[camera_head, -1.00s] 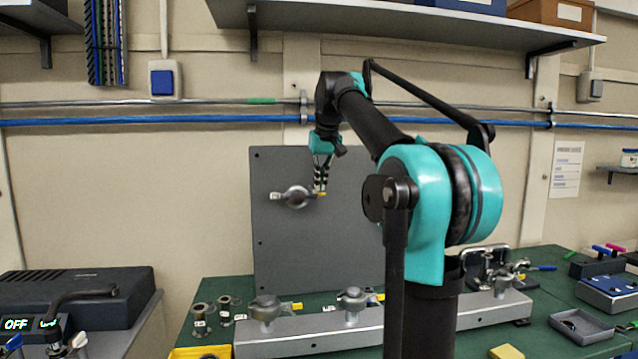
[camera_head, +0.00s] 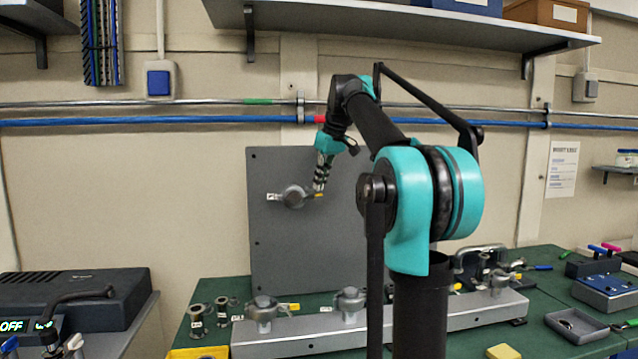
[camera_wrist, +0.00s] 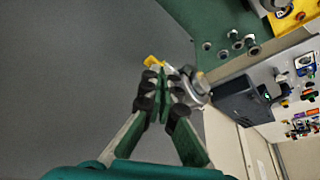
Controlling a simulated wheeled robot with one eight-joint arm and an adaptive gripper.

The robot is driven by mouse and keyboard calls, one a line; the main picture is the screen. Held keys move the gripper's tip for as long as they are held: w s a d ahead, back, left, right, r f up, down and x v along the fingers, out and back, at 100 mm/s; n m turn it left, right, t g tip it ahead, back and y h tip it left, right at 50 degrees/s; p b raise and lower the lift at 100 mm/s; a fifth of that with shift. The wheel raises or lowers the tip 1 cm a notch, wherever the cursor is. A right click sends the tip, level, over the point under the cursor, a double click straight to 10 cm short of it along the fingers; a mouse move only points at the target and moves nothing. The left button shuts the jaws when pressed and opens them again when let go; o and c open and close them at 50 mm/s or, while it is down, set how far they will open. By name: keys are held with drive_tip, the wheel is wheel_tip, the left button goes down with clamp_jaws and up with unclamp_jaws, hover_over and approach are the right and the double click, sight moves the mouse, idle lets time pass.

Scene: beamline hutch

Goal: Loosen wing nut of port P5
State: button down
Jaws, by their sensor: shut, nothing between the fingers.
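A round metal clamp port (camera_head: 293,196) sits on the upright grey panel (camera_head: 275,245), with a small white label at its left that I cannot read. Its yellow wing nut (camera_head: 318,194) sticks out at the right. My gripper (camera_head: 319,188) is shut and empty, its fingertips at or just above the wing nut; I cannot tell whether they touch. In the wrist view, the closed fingertips (camera_wrist: 166,73) lie between the yellow wing nut (camera_wrist: 154,62) and the clamp body (camera_wrist: 197,88), which the fingers partly hide. Which port is P5 cannot be read.
A grey rail (camera_head: 300,345) on the green bench carries several more clamp ports, some with yellow wing nuts. Small metal flanges (camera_head: 197,320) stand left of it. A dark box (camera_head: 75,295) is at the left, an open tray (camera_head: 577,328) at the right. A shelf (camera_head: 400,22) hangs above.

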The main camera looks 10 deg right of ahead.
drive_tip(key=shift+w+d+n+g+y, duration=0.1)
drive_tip(key=shift+w+n+g+y, duration=0.15)
drive_tip(key=shift+n, duration=0.6)
drive_tip(key=shift+w+d+n+g+y, duration=0.1)
drive_tip(key=shift+w+n+g+y, duration=0.1)
drive_tip(key=shift+n, duration=0.7)
drive_tip(key=shift+w+d+n+g+y, duration=0.15)
drive_tip(key=shift+n+g+y, duration=0.1)
drive_tip(key=shift+n, duration=0.6)
drive_tip(key=shift+a+n, duration=0.1)
drive_tip(key=shift+n, duration=0.3)
drive_tip(key=shift+w+n+g+y, duration=0.25)
drive_tip(key=shift+n+g, duration=0.1)
drive_tip(key=shift+n, duration=0.5)
drive_tip(key=shift+w+n+g+y, duration=0.2)
drive_tip(key=shift+n+g, duration=0.15)
drive_tip(key=shift+n, duration=0.5)
drive_tip(key=shift+w+a, duration=0.15)
drive_tip(key=shift+a, duration=0.05)
drive_tip(key=shift+w+a, duration=0.1)
drive_tip(key=shift+a, duration=0.4)
drive_tip(key=shift+r, duration=0.1)
drive_tip(key=v, duration=0.7)
drive_tip(key=shift+d, duration=0.35)
